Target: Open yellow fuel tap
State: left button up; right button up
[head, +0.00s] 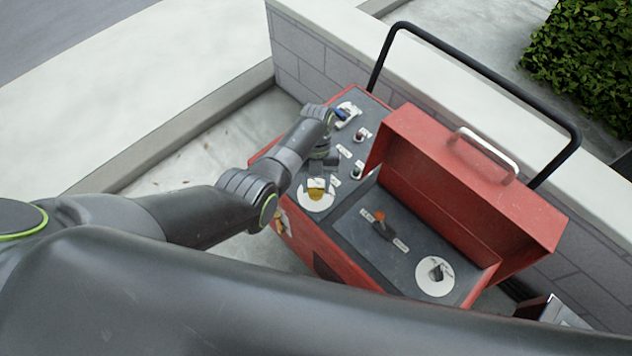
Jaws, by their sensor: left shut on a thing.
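The yellow fuel tap (316,194) sits on a round white plate on the dark left panel of the red machine (335,256). My left gripper (317,182) reaches down over the plate from behind and is shut on the yellow tap. The gripper and wrist hide part of the tap, so its exact angle is hard to read. My right gripper is not in view.
A red lid with a metal handle (484,152) stands open right of the gripper. The recessed panel holds a red-tipped lever (381,223) and a round white dial (435,276). A black tube handle (484,70) and a block wall (325,54) run behind.

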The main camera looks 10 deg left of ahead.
pick_arm(q)
jog(key=o, duration=1)
jog(key=p+v, duration=0.2)
jog(key=v, duration=1.5)
jog(key=shift+r, duration=0.3)
